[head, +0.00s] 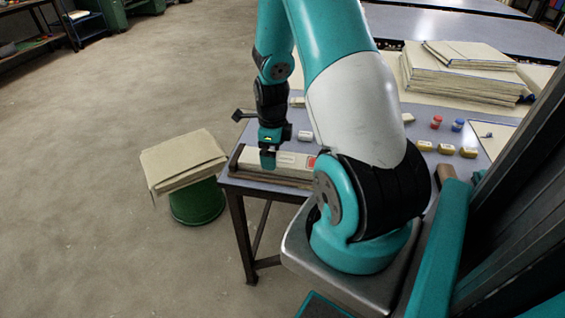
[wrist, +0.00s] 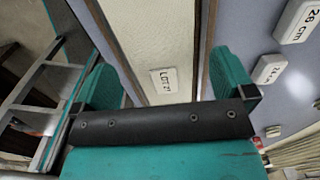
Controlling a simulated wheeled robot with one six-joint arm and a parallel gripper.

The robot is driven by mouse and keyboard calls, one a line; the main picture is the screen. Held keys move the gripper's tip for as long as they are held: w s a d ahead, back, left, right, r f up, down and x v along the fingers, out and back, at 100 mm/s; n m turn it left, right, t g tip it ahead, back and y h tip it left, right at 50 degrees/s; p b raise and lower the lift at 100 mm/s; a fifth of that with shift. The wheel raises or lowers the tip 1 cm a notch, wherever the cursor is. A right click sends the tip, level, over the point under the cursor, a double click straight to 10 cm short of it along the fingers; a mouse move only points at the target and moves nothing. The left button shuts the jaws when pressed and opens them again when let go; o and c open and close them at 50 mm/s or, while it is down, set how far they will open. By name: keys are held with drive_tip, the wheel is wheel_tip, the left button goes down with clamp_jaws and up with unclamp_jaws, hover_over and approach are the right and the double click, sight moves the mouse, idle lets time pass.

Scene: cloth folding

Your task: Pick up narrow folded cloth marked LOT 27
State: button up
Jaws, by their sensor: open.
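The narrow folded cloth (head: 288,160) is pale cream and lies near the front left edge of the table, between dark brown strips. In the wrist view the cloth (wrist: 150,35) runs away from me and carries a small white tag that appears to read LOT 27. My gripper (head: 268,158) is over the cloth's left part in the head view. In the wrist view my gripper (wrist: 168,76) is open, with one teal finger on each side of the cloth and nothing clamped. Whether the fingertips touch the brown strips I cannot tell. My arm hides part of the cloth's right end.
A folded cloth (head: 184,160) rests on a green stool left of the table. A tall cloth stack (head: 465,75) stands at the back right. Small red (head: 436,121) and blue (head: 458,125) pots and yellow blocks (head: 446,149) lie right. A white 26 cm block (wrist: 297,22) sits beside the cloth.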

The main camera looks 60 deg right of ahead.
wheel_tip(320, 180, down, 2)
drive_tip(key=shift+f, duration=0.15)
drive_tip(key=c, duration=1)
